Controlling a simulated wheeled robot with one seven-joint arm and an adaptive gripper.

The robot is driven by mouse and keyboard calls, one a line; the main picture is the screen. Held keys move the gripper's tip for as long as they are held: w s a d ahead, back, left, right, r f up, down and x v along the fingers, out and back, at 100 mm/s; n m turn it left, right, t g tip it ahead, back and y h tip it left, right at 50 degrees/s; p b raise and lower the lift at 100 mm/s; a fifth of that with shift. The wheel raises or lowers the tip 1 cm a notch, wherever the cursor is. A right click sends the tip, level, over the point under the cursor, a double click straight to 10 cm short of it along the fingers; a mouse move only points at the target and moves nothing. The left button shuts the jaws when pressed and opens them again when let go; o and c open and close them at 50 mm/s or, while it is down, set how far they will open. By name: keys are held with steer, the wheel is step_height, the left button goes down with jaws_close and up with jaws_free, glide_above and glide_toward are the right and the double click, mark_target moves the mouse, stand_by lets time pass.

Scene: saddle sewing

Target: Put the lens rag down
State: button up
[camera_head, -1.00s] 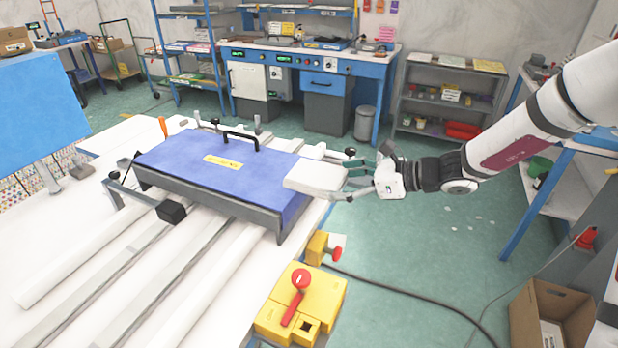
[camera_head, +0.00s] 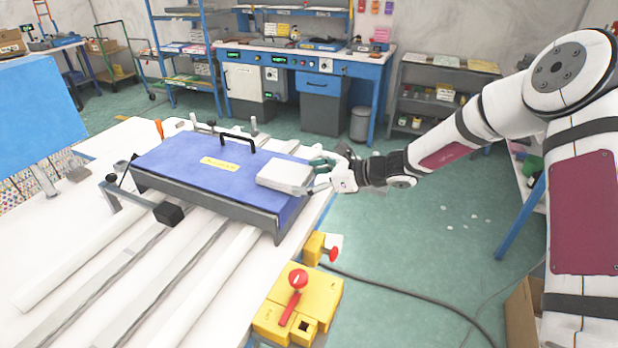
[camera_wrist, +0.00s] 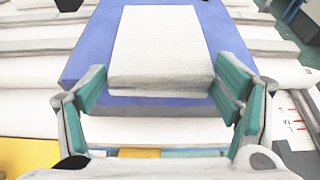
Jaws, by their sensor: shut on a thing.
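The lens rag (camera_head: 285,174) is a white folded pad. It is over the right end of a blue padded board (camera_head: 195,165) with a black handle and a yellow label. In the wrist view the rag (camera_wrist: 160,45) stretches ahead over the blue surface (camera_wrist: 222,35). My gripper (camera_head: 315,176) is shut on the rag's near end, coming from the right; its green-padded fingers (camera_wrist: 162,88) are at the rag's two sides. I cannot tell whether the rag touches the board or is a little above it.
A yellow control box (camera_head: 300,305) with a red lever and a red knob (camera_head: 333,254) stand at the table's right edge. A black block (camera_head: 168,214) and long pale rails (camera_head: 120,255) lie in front of the board. An orange-handled tool (camera_head: 159,129) stands behind.

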steer(key=shift+f, duration=0.1)
steer(key=o, duration=1.2)
steer(key=shift+f, duration=0.1)
steer(key=b+v, duration=0.1)
steer(key=v, duration=1.3)
steer(key=s+r+n+g+h, duration=0.2)
steer(key=s+r+n+h, duration=0.15)
steer(key=s+n, duration=0.35)
steer(key=s+r+n+g+h, duration=0.1)
steer(key=s+r+n+h, duration=0.25)
steer(key=s, duration=0.55)
steer(key=s+d+r+n+t+h, duration=0.1)
steer(key=s+d+r+n+h, duration=0.1)
steer(key=s, duration=0.4)
steer(key=s+d+r+n+t+h, duration=0.1)
steer(key=s+d+r+n+h, duration=0.1)
steer(key=s+d+n, duration=0.3)
steer(key=s+d+r+n+t+h, duration=0.1)
steer(key=s+d+r+n+h, duration=0.1)
steer(key=s+d+n, duration=0.2)
steer(key=shift+s+d+r+n, duration=0.15)
steer(key=shift+s, duration=0.5)
steer(key=shift+s+d+r+n, duration=0.1)
steer(key=shift+s+d+r, duration=0.05)
steer(key=shift+s, duration=0.5)
